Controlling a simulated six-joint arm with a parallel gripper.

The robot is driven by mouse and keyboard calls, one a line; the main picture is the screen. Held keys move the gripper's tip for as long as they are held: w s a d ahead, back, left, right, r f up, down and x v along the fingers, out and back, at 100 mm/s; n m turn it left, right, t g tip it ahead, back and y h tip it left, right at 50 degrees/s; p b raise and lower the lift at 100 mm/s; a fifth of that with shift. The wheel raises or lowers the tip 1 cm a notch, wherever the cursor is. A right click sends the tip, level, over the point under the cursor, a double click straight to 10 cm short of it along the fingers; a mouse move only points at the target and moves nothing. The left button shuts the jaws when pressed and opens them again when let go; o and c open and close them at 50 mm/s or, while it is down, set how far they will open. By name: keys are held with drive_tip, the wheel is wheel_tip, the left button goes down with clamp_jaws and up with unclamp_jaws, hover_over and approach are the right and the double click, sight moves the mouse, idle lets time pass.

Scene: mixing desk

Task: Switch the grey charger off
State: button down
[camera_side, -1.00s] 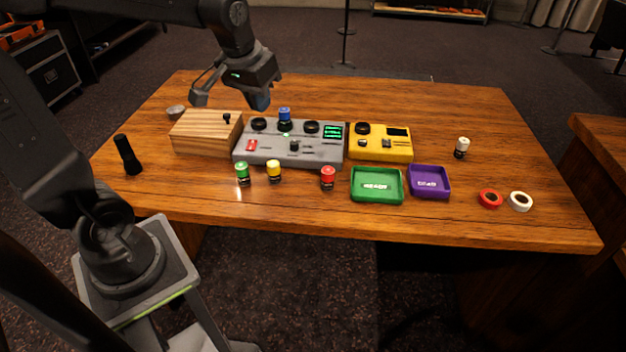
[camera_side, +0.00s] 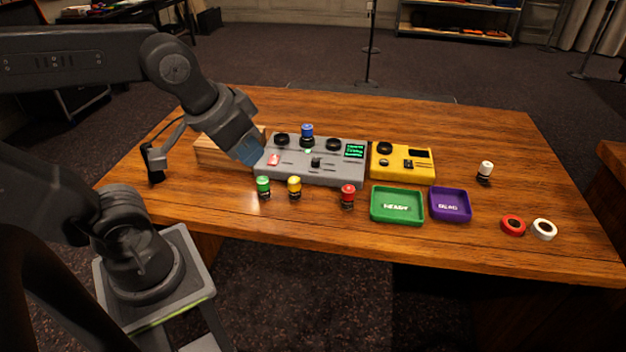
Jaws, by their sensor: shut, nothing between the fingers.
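The grey charger (camera_side: 335,177) stands at the middle of the desk. It has a red switch (camera_side: 273,159) at its left end, dark round sockets, a dark slider (camera_side: 316,162) and a lit green screen (camera_side: 355,150). A blue battery (camera_side: 307,134) stands upright in its middle socket. My gripper (camera_side: 246,155) is shut and empty, pointing down at the charger's left end, just left of the red switch. I cannot tell whether it touches the charger. It hides part of the charger's left edge.
A wooden box (camera_side: 211,152) is partly hidden behind my gripper. A yellow charger (camera_side: 403,165) stands right of the grey one. Green (camera_side: 263,187), yellow (camera_side: 295,188) and red (camera_side: 347,196) batteries stand in front. Green (camera_side: 397,217) and purple (camera_side: 450,215) trays lie front right.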

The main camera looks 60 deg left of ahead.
drive_tip(key=w+a+n+g, duration=0.1)
drive_tip(key=w+a+n, duration=0.3)
drive_tip(key=w+n, duration=0.15)
drive_tip(key=n+g+y, duration=0.1)
drive_tip(key=n+g, duration=0.3)
drive_tip(key=n, duration=1.7)
hover_over(274, 157)
drive_tip(key=s+d, duration=0.1)
wheel_tip(274, 157, down, 10)
drive_tip(key=shift+s+r, duration=0.15)
drive_tip(key=f, duration=0.9)
drive_tip(key=w+a+f, duration=0.1)
drive_tip(key=f, duration=0.4)
drive_tip(key=shift+w, duration=0.1)
